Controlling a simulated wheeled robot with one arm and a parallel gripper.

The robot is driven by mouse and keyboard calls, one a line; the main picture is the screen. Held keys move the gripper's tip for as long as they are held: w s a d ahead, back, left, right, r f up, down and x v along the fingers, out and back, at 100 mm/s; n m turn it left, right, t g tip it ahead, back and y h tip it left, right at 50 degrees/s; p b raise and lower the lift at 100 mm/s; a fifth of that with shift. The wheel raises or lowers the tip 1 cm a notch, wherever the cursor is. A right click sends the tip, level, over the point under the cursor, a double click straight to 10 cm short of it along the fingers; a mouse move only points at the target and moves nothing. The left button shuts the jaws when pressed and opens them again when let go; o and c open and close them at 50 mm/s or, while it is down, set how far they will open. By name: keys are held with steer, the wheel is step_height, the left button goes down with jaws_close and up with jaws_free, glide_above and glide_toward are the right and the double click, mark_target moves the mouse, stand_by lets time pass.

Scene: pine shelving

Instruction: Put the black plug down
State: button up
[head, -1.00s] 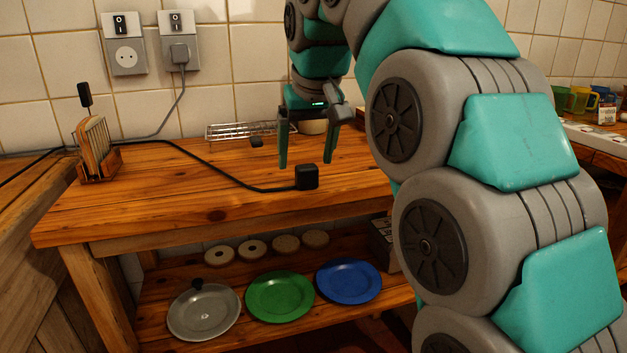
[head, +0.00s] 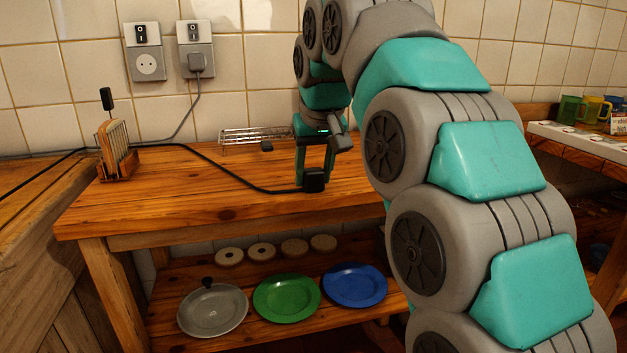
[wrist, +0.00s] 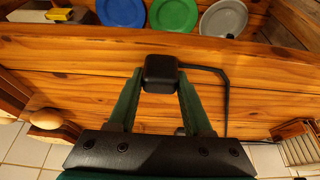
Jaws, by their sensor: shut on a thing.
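The black plug (head: 314,180) is at the right end of a black cable on the wooden worktop (head: 225,205). My gripper (head: 315,178) points down at the worktop and is shut on the plug. In the wrist view the plug (wrist: 161,73) sits between the two green fingertips of my gripper (wrist: 160,85), with its cable leading off to the right. The plug is at or just above the worktop; I cannot tell whether it touches.
A toast rack (head: 118,155) stands at the worktop's left, a wire rack (head: 250,135) at the back. A socket (head: 148,66) and a socket with a grey plug (head: 197,62) are on the tiled wall. Plates (head: 287,298) lie on the lower shelf.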

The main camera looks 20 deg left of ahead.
jaws_close()
steer(key=shift+r, duration=0.1)
